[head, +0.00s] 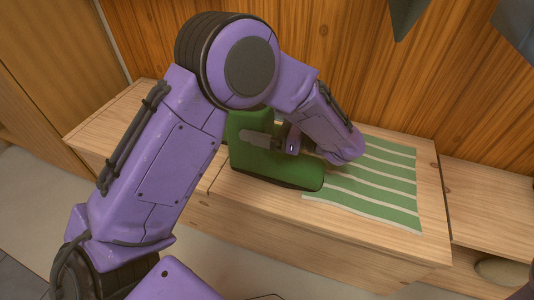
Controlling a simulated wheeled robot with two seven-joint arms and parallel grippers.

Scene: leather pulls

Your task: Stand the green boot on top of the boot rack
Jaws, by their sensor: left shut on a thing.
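The green boot (270,168) is upright, with its dark sole down and its toe pointing right, over the wooden top of a long low bench, which seems to be the boot rack (345,243). I cannot tell whether the sole touches the wood or hangs just above it. My left gripper (256,138) is shut on the boot, with a grey finger lying against its near side. My left arm hides part of the boot's shaft and the bench top behind it. My right gripper is not in view.
A green and white striped mat (385,190) lies on the bench top, right of the boot. A wood-plank wall (350,60) stands close behind. A lower wooden surface (490,205) is at the right. Dark grey shapes (405,15) hang into the top right.

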